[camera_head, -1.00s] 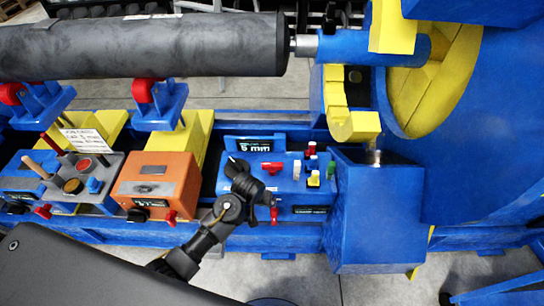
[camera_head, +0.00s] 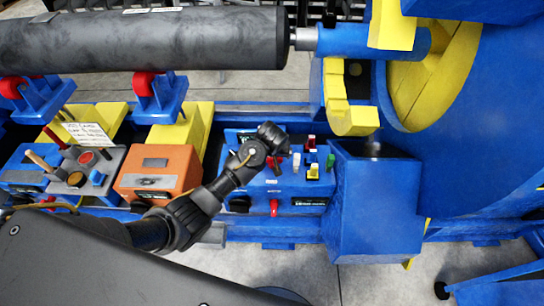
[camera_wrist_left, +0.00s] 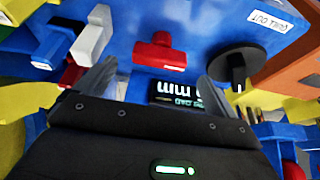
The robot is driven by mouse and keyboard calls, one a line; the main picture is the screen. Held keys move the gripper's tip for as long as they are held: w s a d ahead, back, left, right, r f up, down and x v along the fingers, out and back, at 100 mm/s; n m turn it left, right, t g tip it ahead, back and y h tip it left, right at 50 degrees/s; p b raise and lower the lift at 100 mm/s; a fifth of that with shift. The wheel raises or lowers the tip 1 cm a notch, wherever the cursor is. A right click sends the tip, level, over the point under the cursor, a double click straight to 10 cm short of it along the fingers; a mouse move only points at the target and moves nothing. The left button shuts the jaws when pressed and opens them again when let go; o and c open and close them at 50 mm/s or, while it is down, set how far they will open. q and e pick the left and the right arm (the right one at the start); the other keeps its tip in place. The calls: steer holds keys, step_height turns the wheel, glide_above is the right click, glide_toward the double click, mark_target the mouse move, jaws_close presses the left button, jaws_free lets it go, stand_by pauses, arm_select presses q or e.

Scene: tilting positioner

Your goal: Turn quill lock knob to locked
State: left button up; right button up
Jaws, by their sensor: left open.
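A blue control box (camera_head: 300,185) stands in the middle of the head view. In the left wrist view, a red T-shaped knob (camera_wrist_left: 158,52) sits on its blue face, and a black pointer knob (camera_wrist_left: 237,68) stands by a white label that seems to read "QUILL OUT". I cannot read a lock label on the red knob. My left gripper (camera_wrist_left: 157,75) is open and empty. Its fingertips lie either side of the red knob in that picture, apart from it.
White, yellow, green and red levers (camera_head: 313,168) stand close right of the gripper. A big dark roller (camera_head: 140,42) spans above. A blue block (camera_head: 375,205) stands right.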

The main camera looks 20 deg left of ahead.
mark_target(272, 161)
arm_select(q)
steer(key=shift+x, duration=2.15)
steer(key=shift+c, duration=0.2)
steer(key=c, duration=0.9)
